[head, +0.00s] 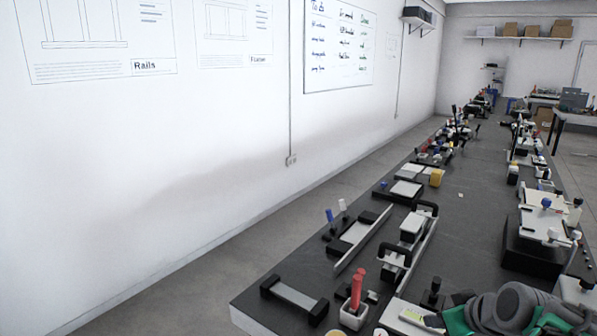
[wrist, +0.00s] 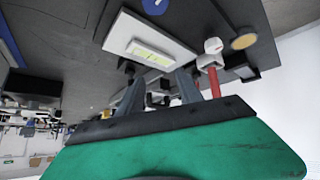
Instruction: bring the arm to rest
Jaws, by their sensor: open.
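My gripper (wrist: 157,85) shows in the wrist view as a green body with a black edge and two grey fingers set apart, with nothing seen held between them. Its fingertips are near a white plate with a yellow-green label (wrist: 149,52), but I cannot tell the gap. In the head view, my grey and green arm (head: 510,306) is folded in at the lower right corner, over the near end of the dark workbench (head: 262,312). The fingertips are not clear there.
Red-handled tools (head: 356,287) stand upright in a white holder near my gripper. A black knob (head: 435,286) stands close to the arm. Rails, blocks and fixtures line both sides of the bench. A bare strip (head: 465,235) runs along its middle. A white wall (head: 200,150) is at the left.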

